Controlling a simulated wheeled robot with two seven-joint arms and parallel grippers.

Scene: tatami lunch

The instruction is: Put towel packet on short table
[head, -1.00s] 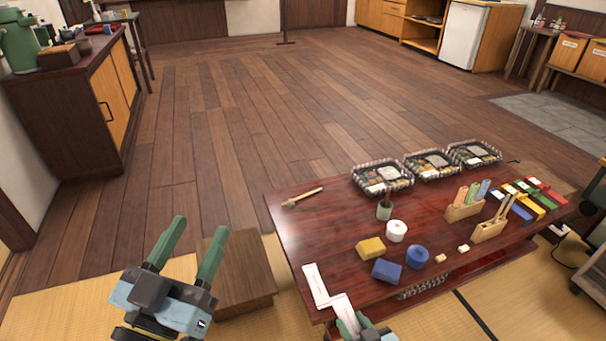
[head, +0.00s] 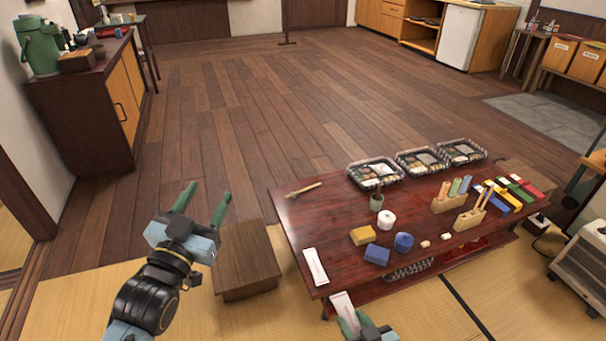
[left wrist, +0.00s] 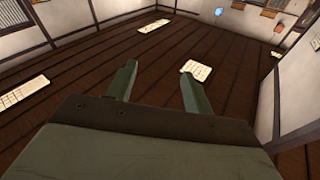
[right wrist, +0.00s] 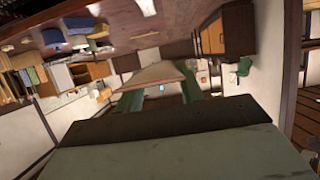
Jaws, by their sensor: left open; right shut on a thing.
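A white towel packet (head: 343,302) is in my right gripper (head: 358,322), in front of the near left corner of the red-brown low table (head: 300,232) in the head view. The right gripper is shut on it; the packet also shows as a pale flat shape (right wrist: 152,74) in the right wrist view. A second white packet (head: 316,267) lies on that table's left end. A small brown short table (head: 246,252) stands on the mat left of it, its top bare. My left gripper (head: 207,198) is open and empty, left of the short table in the picture.
The low table also holds a yellow block (head: 362,235), a blue block (head: 377,254), a white roll (head: 387,218), bento trays (head: 375,173) and wooden holders (head: 470,219). A cabinet (head: 85,105) stands at the left. Wooden floor beyond is clear.

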